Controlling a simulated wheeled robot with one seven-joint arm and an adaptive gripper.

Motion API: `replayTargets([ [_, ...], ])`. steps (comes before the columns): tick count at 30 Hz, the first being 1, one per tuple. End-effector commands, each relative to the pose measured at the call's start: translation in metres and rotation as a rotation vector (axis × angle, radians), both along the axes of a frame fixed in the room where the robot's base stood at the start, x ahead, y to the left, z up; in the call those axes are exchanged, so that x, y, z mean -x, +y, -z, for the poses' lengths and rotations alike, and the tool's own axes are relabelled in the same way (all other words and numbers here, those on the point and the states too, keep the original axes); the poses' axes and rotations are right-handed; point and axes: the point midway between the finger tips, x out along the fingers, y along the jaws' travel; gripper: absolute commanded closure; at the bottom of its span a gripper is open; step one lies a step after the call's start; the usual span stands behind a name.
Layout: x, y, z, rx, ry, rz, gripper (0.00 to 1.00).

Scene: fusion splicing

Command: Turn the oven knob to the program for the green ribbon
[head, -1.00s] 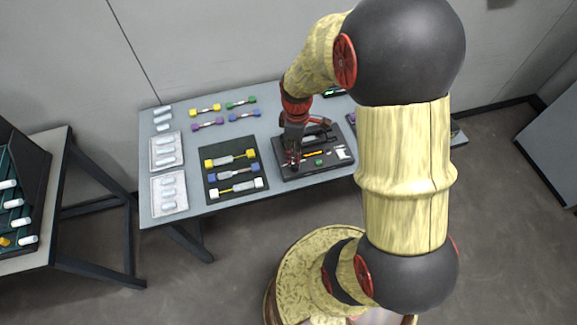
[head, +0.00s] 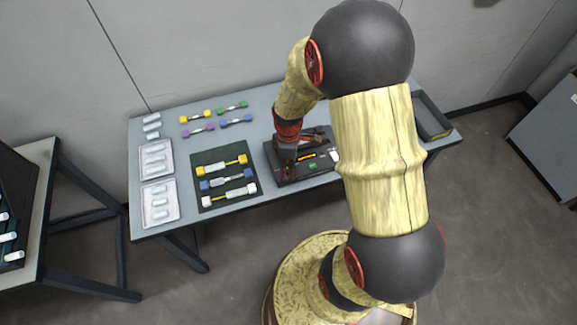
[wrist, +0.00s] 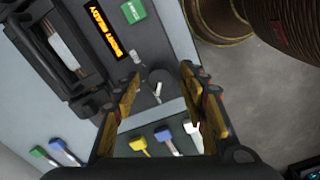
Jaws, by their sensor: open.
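The green ribbon (head: 232,105) lies at the back of the table, with green connectors at its ends. The dark splicing device (head: 322,172) stands right of the black mat. In the wrist view, a small dark knob with a pale pointer (wrist: 157,88) sits on its panel, near an orange-lit display (wrist: 103,30) and a green button (wrist: 133,12). My gripper (wrist: 160,72) is open, with its fingers on either side of the knob and a visible gap to each. In the head view, my gripper (head: 286,168) is over the device's left part and hides the knob. The pointer's setting is unreadable.
A black mat (head: 206,160) holds several ribbons with yellow, blue and white connectors. Yellow, purple and blue ribbons lie behind it. White trays (head: 172,215) are at the left.

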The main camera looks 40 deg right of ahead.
Motion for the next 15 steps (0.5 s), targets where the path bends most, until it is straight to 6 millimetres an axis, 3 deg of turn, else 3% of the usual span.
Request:
replayTargets([
  [3, 0.0001, 0.0001, -0.0003, 0.000, 0.000, 0.000, 0.57],
  [15, 0.0003, 0.0001, -0.0002, -0.001, 0.001, 0.000, 0.80],
])
